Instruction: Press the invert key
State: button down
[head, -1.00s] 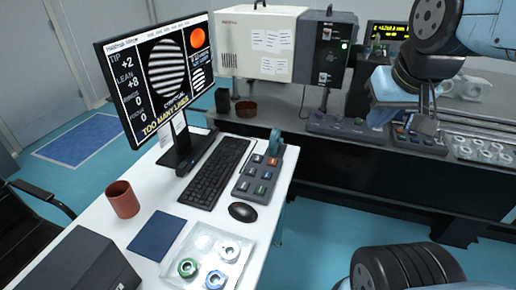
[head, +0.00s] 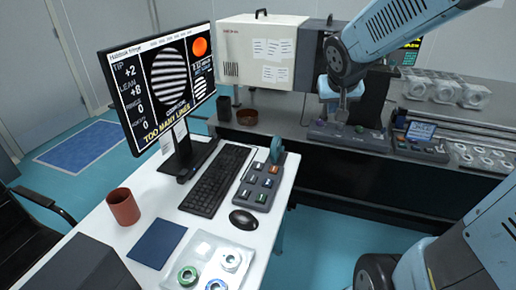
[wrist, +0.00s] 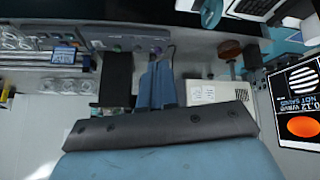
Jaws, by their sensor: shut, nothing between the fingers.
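A grey keypad (head: 243,196) with several keys in different colours stands on the white desk, right of the black keyboard. Its labels are too small to read, so I cannot tell which key is the invert key. My gripper (head: 341,112) is shut and empty, pointing down over the back bench, well to the right of and beyond the keypad. In the wrist view my gripper's blue-grey fingers (wrist: 157,84) lie together. The monitor (head: 160,78) shows striped fringes, tip +2, lean +8 and "TOO MANY LINES".
A black mouse (head: 243,219), a tray of rings (head: 200,247), a red cup (head: 123,206) and a blue pad (head: 157,244) lie on the desk. A control panel with knobs (head: 348,140) sits on the bench below my gripper. A gap of floor (head: 345,225) separates desk and bench.

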jog(key=w+a+f+y, duration=0.3)
jog(key=w+a+f, duration=0.4)
jog(key=w+f, duration=0.25)
jog(key=y, duration=0.5)
send_over(261, 166)
notch_tip(261, 166, down, 10)
jog(key=shift+s+f+n+g, duration=0.15)
jog(key=shift+f+n+g, duration=0.05)
jog(key=shift+n+g, duration=0.1)
jog(key=shift+f, duration=4.4)
jog(key=shift+f, duration=0.15)
jog(key=shift+f, duration=0.2)
